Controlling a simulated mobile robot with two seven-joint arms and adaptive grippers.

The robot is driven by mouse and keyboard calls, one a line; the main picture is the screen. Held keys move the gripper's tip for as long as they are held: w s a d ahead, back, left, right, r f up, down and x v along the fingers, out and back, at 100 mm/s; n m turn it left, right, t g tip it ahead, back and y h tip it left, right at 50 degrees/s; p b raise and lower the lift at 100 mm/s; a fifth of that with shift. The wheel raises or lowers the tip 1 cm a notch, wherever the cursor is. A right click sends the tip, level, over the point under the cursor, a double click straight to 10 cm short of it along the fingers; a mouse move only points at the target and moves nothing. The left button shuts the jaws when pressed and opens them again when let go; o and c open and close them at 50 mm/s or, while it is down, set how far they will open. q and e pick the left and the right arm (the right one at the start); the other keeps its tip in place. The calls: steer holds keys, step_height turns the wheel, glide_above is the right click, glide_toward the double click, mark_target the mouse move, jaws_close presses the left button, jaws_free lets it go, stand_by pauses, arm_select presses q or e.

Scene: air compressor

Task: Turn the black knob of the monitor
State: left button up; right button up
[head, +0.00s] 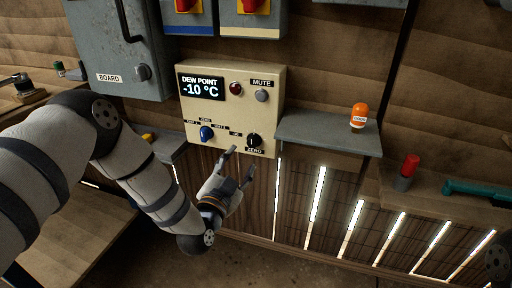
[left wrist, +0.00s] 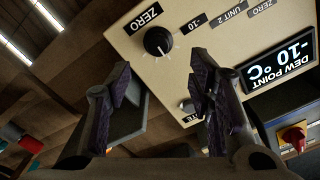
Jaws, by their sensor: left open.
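The monitor (head: 272,92) is a cream box on the wall with a dew point display reading -10 °C. Its black knob (head: 254,140) sits at the lower right of its face, above a ZERO label. In the left wrist view the black knob (left wrist: 158,41) shows upside down, ahead of the fingers and a little above the gap between them. My left gripper (head: 240,164) is open and empty, just below and left of the black knob, apart from it. Its fingers also show in the left wrist view (left wrist: 165,85). My right gripper is not in view.
A blue knob (head: 206,133) is left of the black one. A red light (head: 235,88) and a grey mute button (head: 261,96) are above. A grey shelf (head: 310,130) with an orange bottle (head: 359,116) juts out at right. A grey cabinet (head: 120,50) hangs at left.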

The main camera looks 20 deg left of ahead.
mark_target(251, 144)
arm_select(q)
steer(key=w, duration=0.2)
steer(key=w+b, duration=0.1)
steer(key=w, duration=0.4)
steer(key=shift+w+d+f, duration=0.15)
steer(key=shift+w+f, duration=0.2)
steer(key=shift+w, duration=0.05)
steer(key=shift+w+r, duration=0.2)
steer(key=shift+w, duration=0.4)
jaws_close()
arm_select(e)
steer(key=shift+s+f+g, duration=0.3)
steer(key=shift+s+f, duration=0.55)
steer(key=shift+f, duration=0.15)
